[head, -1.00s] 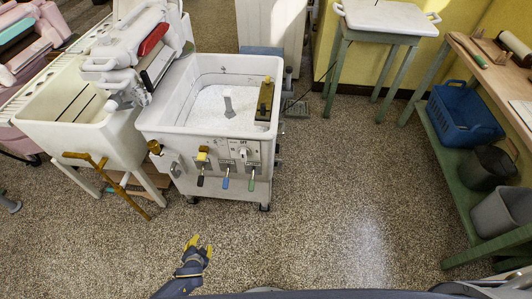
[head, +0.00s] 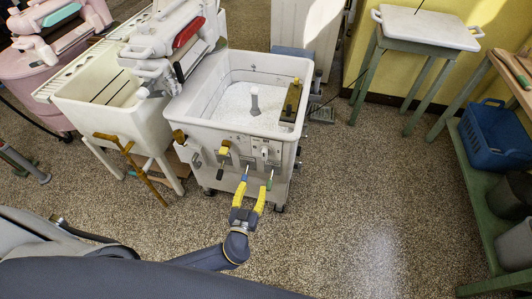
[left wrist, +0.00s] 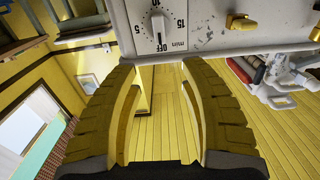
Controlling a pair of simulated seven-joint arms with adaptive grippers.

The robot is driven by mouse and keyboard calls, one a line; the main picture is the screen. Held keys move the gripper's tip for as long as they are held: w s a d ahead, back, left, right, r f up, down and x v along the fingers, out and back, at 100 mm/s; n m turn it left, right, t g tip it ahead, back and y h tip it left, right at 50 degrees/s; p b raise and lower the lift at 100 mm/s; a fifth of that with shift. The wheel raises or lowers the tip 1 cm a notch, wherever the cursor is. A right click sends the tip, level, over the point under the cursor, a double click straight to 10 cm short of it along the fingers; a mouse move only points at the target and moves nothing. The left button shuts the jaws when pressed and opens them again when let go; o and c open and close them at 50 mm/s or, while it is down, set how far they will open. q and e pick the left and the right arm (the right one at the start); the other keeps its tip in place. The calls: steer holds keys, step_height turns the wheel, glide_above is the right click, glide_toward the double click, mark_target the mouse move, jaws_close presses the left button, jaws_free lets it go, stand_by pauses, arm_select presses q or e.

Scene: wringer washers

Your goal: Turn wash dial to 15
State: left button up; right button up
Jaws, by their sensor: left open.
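The wash dial (left wrist: 158,25) is a white knob on the washer's front panel, in the left wrist view at the top, with 5, OFF, 15 and "min" printed around it. The knob's lower end lies near the OFF mark. The dial also shows small in the head view (head: 265,152). My left gripper (head: 256,184) has yellow fingers and is open and empty, in front of and below the panel. In the left wrist view its fingers (left wrist: 160,65) are spread just below the dial, apart from it. My right gripper is not in view.
The white washer (head: 205,125) has a brass knob (head: 223,147) left of the dial and coloured levers below. A wringer (head: 165,45) and a cream tub (head: 110,115) stand left, with a brown crutch-like stick (head: 140,170).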

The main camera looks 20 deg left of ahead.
mark_target(264, 155)
arm_select(q)
steer(key=w, duration=1.7)
steer(key=shift+w+a, duration=0.15)
steer(key=shift+a, duration=0.15)
steer(key=shift+c, duration=0.5)
jaws_close()
